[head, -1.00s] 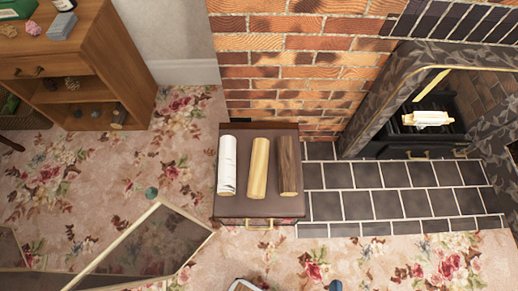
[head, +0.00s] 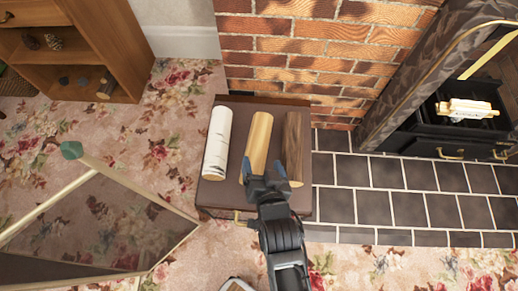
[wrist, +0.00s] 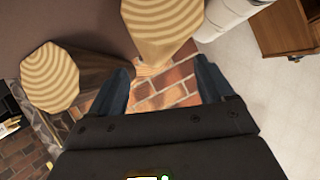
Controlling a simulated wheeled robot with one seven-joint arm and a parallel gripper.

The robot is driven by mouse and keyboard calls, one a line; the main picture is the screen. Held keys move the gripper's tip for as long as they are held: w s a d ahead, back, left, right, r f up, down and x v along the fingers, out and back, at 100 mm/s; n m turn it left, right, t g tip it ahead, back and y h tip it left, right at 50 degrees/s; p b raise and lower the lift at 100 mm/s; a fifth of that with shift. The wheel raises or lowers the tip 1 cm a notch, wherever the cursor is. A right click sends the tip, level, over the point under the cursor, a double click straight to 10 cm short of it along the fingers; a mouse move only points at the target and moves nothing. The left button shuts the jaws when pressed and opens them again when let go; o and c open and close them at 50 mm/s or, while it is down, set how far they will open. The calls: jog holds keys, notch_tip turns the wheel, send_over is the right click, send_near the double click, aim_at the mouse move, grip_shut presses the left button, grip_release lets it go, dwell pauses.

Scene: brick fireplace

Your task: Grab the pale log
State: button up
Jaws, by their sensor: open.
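Three logs lie side by side on a dark brown box top (head: 215,188). The left one is white, birch-like (head: 217,142). The middle one is pale yellow wood (head: 259,140). The right one has dark brown bark (head: 293,145). My gripper (head: 264,170) is open and empty at the near end of the middle log, partly covering it in the head view. In the wrist view the middle log's ringed end (wrist: 158,28) is beyond the open fingers (wrist: 163,88), roughly centred between them. The dark log's end (wrist: 50,78) is left and the white log (wrist: 228,15) upper right.
A brick wall (head: 310,62) rises behind the box. A tiled hearth (head: 395,175) and a fireplace with a grate (head: 440,145) are at right. A framed screen (head: 110,230) stands at lower left, and a wooden shelf (head: 110,45) at upper left.

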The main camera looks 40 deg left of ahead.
aim_at(260, 151)
jog(key=b+x, duration=0.3)
jog(key=x, duration=0.4)
jog(key=shift+w+r, duration=0.1)
jog(key=shift+w, duration=0.15)
jog(key=shift+c, duration=0.5)
jog(key=shift+d, duration=0.1)
jog(key=c, duration=0.9)
jog(key=shift+r, duration=0.1)
jog(key=shift+c, duration=0.2)
jog(key=shift+r, duration=0.1)
